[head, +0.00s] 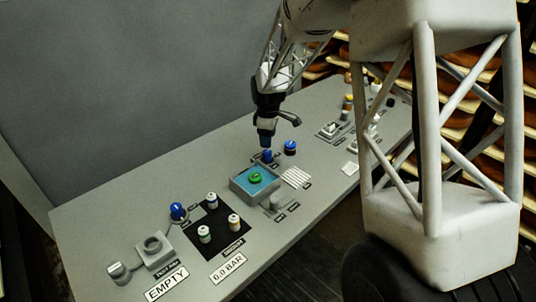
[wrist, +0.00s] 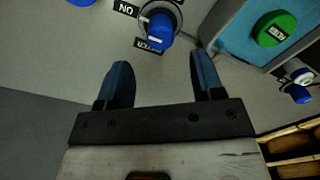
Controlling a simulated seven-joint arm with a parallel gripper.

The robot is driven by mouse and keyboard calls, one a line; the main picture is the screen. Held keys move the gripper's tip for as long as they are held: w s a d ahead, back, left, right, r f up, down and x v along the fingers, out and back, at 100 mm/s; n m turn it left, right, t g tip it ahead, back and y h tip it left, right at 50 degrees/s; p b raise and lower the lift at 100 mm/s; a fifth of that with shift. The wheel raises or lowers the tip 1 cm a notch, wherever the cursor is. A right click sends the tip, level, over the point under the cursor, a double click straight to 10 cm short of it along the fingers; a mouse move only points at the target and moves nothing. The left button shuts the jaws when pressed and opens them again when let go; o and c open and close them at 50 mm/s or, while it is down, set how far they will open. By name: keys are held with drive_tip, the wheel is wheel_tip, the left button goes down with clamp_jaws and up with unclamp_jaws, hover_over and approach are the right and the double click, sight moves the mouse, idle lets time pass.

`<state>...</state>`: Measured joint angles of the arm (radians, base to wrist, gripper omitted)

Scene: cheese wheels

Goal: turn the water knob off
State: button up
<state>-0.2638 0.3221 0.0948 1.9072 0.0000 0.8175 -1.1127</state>
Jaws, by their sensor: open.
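The water knob is a blue knob (wrist: 158,27) on a round base in the wrist view. An "ON" label (wrist: 127,9) lies to its upper left and another label, apparently "WATER", (wrist: 150,45) just below it. A white mark shows on the knob's upper left side, toward the "ON" label. My gripper (wrist: 161,62) is open and empty, with its two blue fingers apart and the knob beyond the gap between them. In the head view my gripper (head: 266,138) points down just above the blue knob (head: 267,156). Any contact is not clear.
A blue-lined basin (head: 236,184) with a green disc (head: 256,177) stands close in front of the knob. Another blue knob (head: 290,147) is just to the right. A black mat (head: 220,222) with small bottles lies to the left. Grey table (head: 110,225) is bare at the far left.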

sight(268, 151)
drive_tip(key=shift+f, duration=0.15)
drive_tip(key=shift+f, duration=3.75)
drive_tip(key=c, duration=0.9)
